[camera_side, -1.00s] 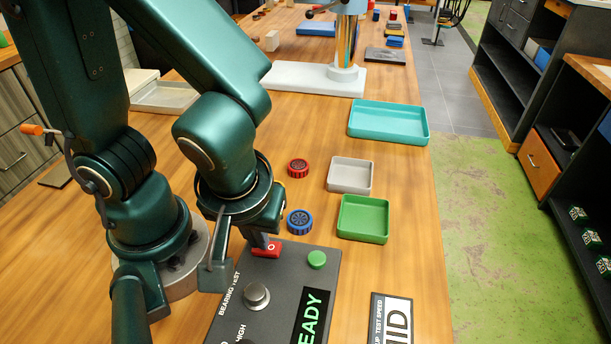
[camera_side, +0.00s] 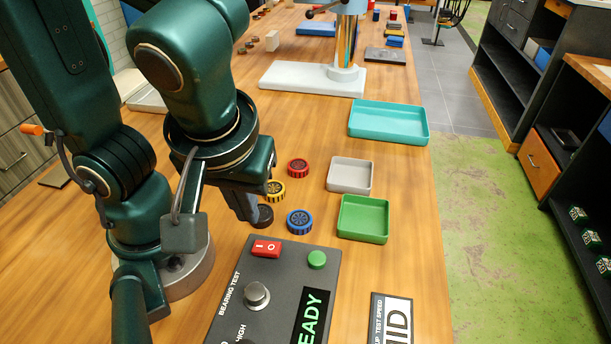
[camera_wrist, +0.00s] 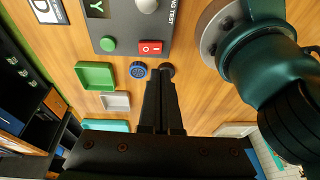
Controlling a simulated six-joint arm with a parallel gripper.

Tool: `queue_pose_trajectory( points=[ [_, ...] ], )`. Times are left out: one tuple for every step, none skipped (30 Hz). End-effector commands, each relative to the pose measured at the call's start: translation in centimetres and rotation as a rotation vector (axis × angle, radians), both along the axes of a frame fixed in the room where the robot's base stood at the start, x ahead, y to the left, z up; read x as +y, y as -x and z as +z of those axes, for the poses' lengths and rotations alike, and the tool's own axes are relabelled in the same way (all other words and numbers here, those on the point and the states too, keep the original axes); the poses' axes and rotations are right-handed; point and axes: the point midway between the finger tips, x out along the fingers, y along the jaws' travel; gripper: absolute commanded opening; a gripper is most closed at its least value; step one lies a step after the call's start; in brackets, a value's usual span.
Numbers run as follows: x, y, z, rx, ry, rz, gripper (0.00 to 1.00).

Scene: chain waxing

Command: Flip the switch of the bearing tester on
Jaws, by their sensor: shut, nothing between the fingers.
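The bearing tester (camera_side: 283,270) is a dark grey box at the front of the table, and it also shows in the wrist view (camera_wrist: 120,25). Its red rocker switch (camera_side: 266,248), marked I and O, sits near the back left corner of the panel; it also shows in the wrist view (camera_wrist: 150,47). I cannot tell which side is pressed. The display (camera_side: 312,318) shows green letters "EADY". My gripper (camera_side: 250,214) is shut and empty, behind and above the switch and apart from it. Its fingers (camera_wrist: 162,80) point toward the switch in the wrist view.
A green button (camera_side: 316,260) and a grey knob (camera_side: 256,296) are on the tester. Blue (camera_side: 299,222), yellow (camera_side: 274,192), red (camera_side: 298,168) and dark (camera_side: 264,217) bearings stand close to my fingers. Green (camera_side: 363,219), grey (camera_side: 350,176) and teal (camera_side: 388,122) trays lie to the right.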

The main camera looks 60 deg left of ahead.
Motion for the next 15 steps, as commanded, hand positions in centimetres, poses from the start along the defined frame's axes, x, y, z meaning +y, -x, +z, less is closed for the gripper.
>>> queue_pose_trajectory(
  points=[
    [-0.2, 0.3, 1.0, -0.006, 0.007, -0.004, 0.0],
    [-0.2, 0.5, 1.5, -0.006, 0.007, -0.005, 0.0],
    [-0.2, 0.9, 2.2, -0.005, 0.006, -0.004, 0.0],
    [-0.2, 1.1, 2.7, -0.004, 0.007, -0.004, 0.0],
    [-0.2, 1.3, 3.2, -0.004, 0.007, -0.005, 0.0],
    [-0.2, 1.6, 3.8, -0.003, 0.006, -0.005, 0.0],
    [-0.2, 1.8, 4.3, -0.004, 0.006, -0.005, 0.0],
    [-0.2, 2.0, 4.7, -0.003, 0.006, -0.005, 0.0],
    [-0.2, 2.2, 5.2, -0.003, 0.006, -0.005, 0.0],
    [-0.2, 2.3, 5.5, -0.003, 0.004, -0.005, 0.0],
    [-0.2, 2.5, 5.8, -0.002, 0.004, -0.003, 0.0],
    [-0.2, 2.6, 6.2, -0.002, 0.003, -0.003, 0.0],
    [-0.2, 2.7, 6.4, -0.002, 0.002, -0.002, 0.0],
    [-0.2, 2.8, 6.6, -0.001, 0.003, -0.002, 0.0],
    [-0.1, 2.9, 6.8, 0.0, 0.0, -0.002, 0.0]
  ],
)
